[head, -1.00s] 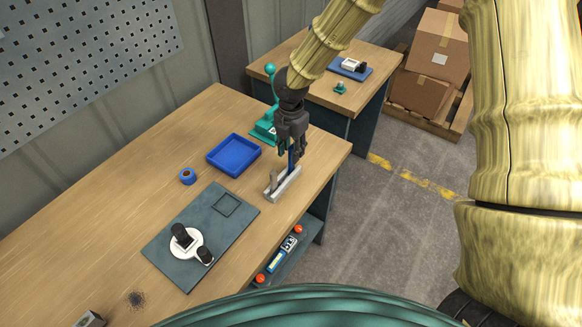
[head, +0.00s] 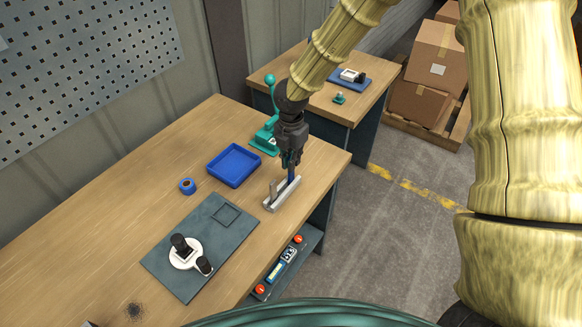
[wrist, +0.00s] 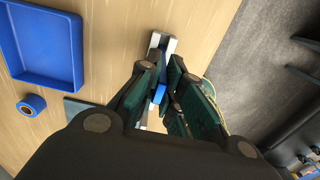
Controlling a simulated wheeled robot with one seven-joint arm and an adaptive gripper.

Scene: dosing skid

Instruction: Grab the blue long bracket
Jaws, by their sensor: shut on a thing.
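The blue long bracket (head: 291,171) stands upright at a metal holder (head: 282,194) near the right edge of the workbench. My gripper (head: 291,160) is above the holder, pointing down, with its fingers shut on the bracket's upper part. In the wrist view, the bracket (wrist: 159,94) shows as a small blue piece between the fingertips. The fingers hide most of it there. The grey metal holder (wrist: 168,42) shows beyond it. I cannot tell whether the bracket's lower end is still seated in the holder.
A blue tray (head: 234,165) and a blue tape roll (head: 187,186) lie to the left. A teal press-like tool (head: 266,138) stands behind my gripper. A dark mat (head: 190,245) holds a white part with black pieces (head: 186,254). A shelf (head: 285,270) sits below the bench edge.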

